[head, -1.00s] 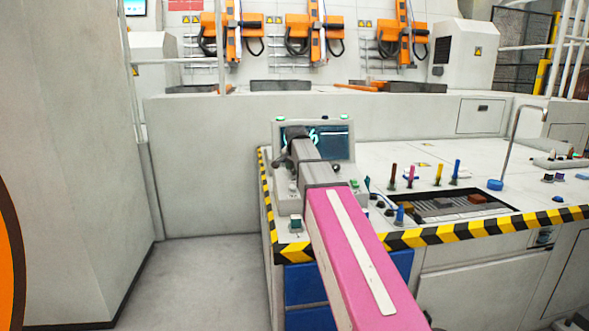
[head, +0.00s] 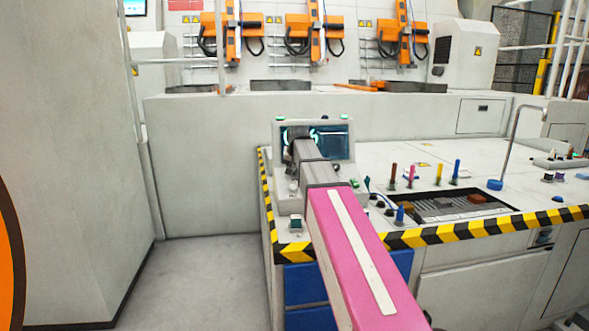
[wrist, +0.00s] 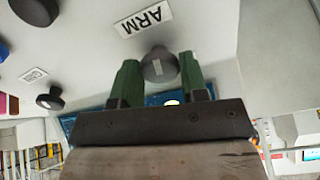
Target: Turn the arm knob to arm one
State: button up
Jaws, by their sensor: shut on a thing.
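In the wrist view the arm knob (wrist: 159,72) is a dark grey round knob with a short pale mark on its face. It sits on a light panel beside a white label (wrist: 143,19) reading "ARM", which appears upside down. My gripper (wrist: 160,62) has green fingers on either side of the knob and is shut on it. The pale mark runs roughly up and down in the picture. In the head view my pink and grey arm reaches to the console (head: 285,192), and hides the knob and fingertips.
Other dark knobs (wrist: 50,98) stand on the panel to the left in the wrist view. A console screen (head: 335,143) is partly covered by my arm. Several coloured levers (head: 438,174) stand on the striped-edge bench to the right. Open floor (head: 205,285) lies left of the bench.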

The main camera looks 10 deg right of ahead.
jog(key=shift+n, duration=1.2)
jog(key=o, duration=0.9)
jog(key=shift+s+r, duration=0.1)
jog(key=shift+r, duration=0.05)
jog(key=v, duration=1)
jog(key=shift+s+d+r, duration=0.1)
jog(key=shift+s+r, duration=0.05)
jog(key=shift+r, duration=0.1)
